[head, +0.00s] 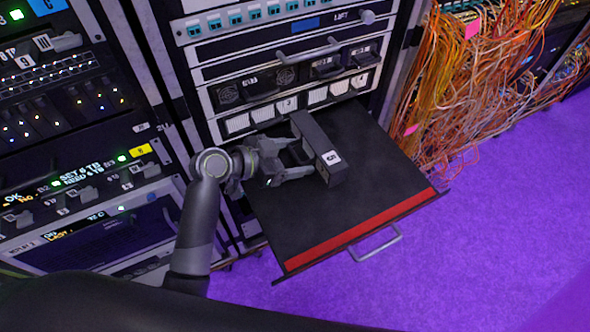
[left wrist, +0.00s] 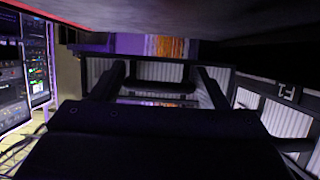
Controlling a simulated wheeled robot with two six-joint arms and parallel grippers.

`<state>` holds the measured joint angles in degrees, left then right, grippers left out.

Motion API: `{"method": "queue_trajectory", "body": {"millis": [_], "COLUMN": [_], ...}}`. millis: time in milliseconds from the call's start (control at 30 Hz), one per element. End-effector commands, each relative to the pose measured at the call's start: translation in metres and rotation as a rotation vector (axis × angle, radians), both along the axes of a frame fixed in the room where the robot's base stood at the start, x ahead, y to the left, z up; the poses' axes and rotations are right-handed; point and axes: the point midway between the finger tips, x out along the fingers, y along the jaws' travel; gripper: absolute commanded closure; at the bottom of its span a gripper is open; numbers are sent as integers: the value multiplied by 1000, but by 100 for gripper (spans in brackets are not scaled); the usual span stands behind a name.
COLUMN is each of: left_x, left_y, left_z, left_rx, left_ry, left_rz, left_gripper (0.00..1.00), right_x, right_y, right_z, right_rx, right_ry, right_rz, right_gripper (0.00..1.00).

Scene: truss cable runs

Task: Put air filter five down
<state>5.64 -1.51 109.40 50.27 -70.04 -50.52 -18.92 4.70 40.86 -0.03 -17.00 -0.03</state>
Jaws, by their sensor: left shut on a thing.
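A long dark box with a white label, which I take to be the air filter (head: 318,145), is in my left gripper (head: 298,160). My right gripper is not in view.
The shelf has a red front strip (head: 355,235) and a metal handle (head: 376,245); its right and front parts are bare. Behind it are rack units with white filter panels (head: 262,114). Orange cables (head: 455,90) hang at the right. Purple floor (head: 470,260) lies in front.

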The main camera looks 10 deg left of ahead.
Motion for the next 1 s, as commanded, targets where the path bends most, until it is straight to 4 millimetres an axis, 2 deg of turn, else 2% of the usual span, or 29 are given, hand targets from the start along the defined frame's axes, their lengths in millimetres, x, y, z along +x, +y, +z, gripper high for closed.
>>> {"method": "queue_trajectory", "body": {"millis": [133,400,600,867,900,1000], "left_x": [0,0,0,0,0,0], "left_y": [0,0,0,0,0,0], "left_z": [-14,-48,-53,-58,-59,-57], "left_rx": [-2,-2,-3,-2,0,-1], "left_ry": [-3,0,-3,-3,-1,-1], "left_rz": [0,0,0,0,0,0], "left_gripper": [83,83,83,83,30,17], "right_x": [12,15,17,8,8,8], "right_y": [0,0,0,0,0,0], "right_z": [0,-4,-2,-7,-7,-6], "right_rx": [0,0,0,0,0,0], "right_ry": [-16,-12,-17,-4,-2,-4], "right_rz": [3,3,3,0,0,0], "right_gripper": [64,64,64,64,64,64]}}
